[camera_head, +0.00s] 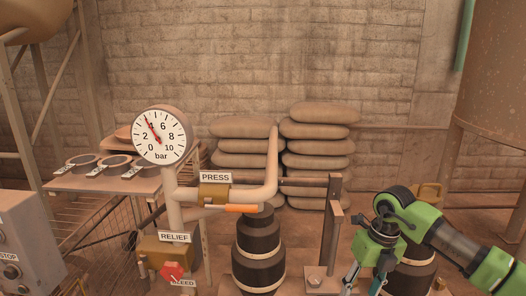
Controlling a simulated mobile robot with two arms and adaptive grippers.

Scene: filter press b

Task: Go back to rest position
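My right gripper (364,282) hangs at the lower right, on a green and black arm that comes in from the right edge. Its fingers point down and stand apart, with nothing seen between them; the tips are close to the bottom edge of the picture. It is to the right of the pipework and the upright post, and I see no contact with them. My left gripper and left arm are not in view.
A pressure gauge (160,135) points near 4 bar. Below are the PRESS valve's orange lever (242,208), lying level, and a red knob (172,271). A control box (28,240) stands left, a rusty tank (497,75) right. Sacks (319,130) are stacked behind.

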